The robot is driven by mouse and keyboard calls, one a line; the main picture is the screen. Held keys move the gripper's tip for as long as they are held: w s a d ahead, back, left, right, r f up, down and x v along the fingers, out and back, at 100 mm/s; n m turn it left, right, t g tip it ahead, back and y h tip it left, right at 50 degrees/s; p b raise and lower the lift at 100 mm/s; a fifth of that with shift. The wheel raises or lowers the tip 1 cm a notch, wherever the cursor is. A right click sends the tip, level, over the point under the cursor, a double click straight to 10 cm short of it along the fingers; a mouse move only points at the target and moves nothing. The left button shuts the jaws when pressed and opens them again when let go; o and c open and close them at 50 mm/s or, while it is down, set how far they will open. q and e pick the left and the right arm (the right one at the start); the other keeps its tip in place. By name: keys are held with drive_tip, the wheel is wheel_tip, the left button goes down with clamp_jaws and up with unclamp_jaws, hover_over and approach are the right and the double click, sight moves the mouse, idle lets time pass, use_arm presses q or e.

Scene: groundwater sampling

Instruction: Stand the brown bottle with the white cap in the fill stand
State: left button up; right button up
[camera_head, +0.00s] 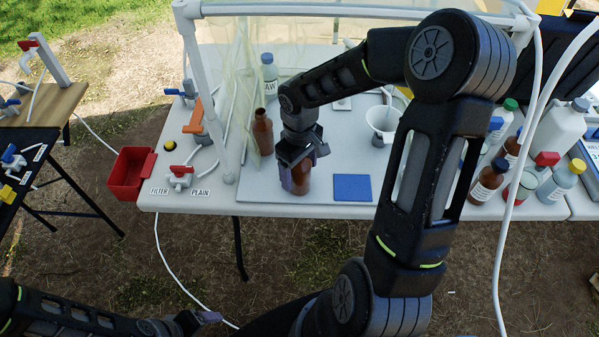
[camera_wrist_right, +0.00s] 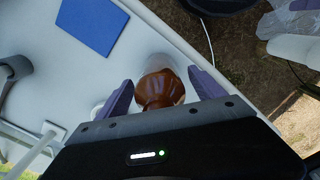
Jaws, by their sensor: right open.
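A brown bottle (camera_head: 302,178) stands near the front edge of the white table, left of a blue square. My right gripper (camera_head: 298,172) is open, with its fingers on either side of this bottle. In the right wrist view the brown bottle (camera_wrist_right: 158,88) sits between the two purple fingers; its rounded shoulder and neck show, and no white cap can be made out. A second brown bottle (camera_head: 263,132), with no cap visible, stands upright behind and to the left. My left gripper (camera_head: 205,318) is low at the lower left, away from the table. I cannot clearly identify the fill stand.
The blue square (camera_head: 352,187) lies flat on the table (camera_head: 190,201), with a white funnel-like vessel (camera_head: 383,121) behind it. A clear curtain on a white frame (camera_head: 193,60) stands at left. Several capped bottles crowd the right side. A red bin (camera_head: 130,175) is beyond the left edge.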

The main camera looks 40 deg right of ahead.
drive_tip(key=shift+c, duration=0.6)
clamp_jaws()
